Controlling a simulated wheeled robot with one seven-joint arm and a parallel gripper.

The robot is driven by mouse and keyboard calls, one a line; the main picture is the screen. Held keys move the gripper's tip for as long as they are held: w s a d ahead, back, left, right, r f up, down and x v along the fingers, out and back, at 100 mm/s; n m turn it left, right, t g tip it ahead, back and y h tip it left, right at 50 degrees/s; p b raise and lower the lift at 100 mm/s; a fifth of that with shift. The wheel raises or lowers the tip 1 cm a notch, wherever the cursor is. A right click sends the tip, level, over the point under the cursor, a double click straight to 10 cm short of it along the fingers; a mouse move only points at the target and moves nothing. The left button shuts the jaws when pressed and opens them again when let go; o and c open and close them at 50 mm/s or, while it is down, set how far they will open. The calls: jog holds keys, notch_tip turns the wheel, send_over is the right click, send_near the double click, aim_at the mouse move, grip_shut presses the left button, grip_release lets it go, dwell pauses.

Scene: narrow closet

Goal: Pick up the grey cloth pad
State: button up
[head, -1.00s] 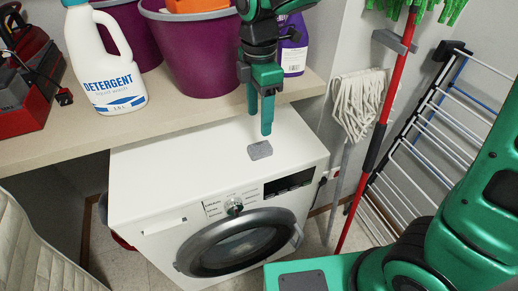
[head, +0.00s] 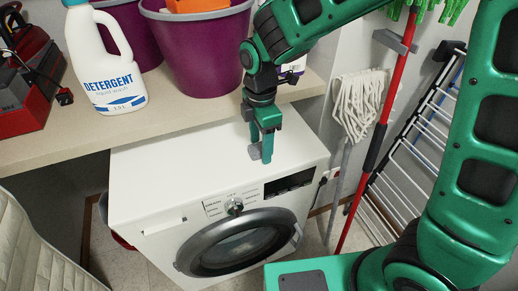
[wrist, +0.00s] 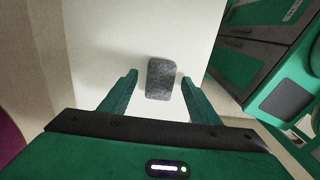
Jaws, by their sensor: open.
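The grey cloth pad (wrist: 160,79) lies flat on the white top of the washing machine (head: 190,160). In the head view only a small edge of the pad (head: 254,152) shows beside my fingers. My gripper (head: 262,157) points down at the machine top, with its fingertips low and close to the pad. In the wrist view my gripper (wrist: 157,88) is open, one finger on each side of the pad, with a gap on both sides. The fingers do not touch the pad there. I cannot tell the exact height of the fingertips above the surface.
A shelf (head: 60,140) behind the machine holds a detergent bottle (head: 108,60), a purple bucket (head: 197,50) and a red toolbox (head: 25,95). A mop (head: 358,105) and a drying rack (head: 410,130) stand at the right. The rest of the machine top is clear.

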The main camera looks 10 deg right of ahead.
aim_at(260, 146)
jog(key=c, duration=1.1)
jog(key=shift+c, duration=0.2)
jog(key=shift+r, duration=0.1)
jog(key=shift+r, duration=0.6)
notch_tip(260, 146, up, 3)
jog(key=shift+f, duration=0.1)
jog(key=s+a+r, duration=0.7)
jog(key=a, duration=0.2)
jog(key=shift+s, duration=0.3)
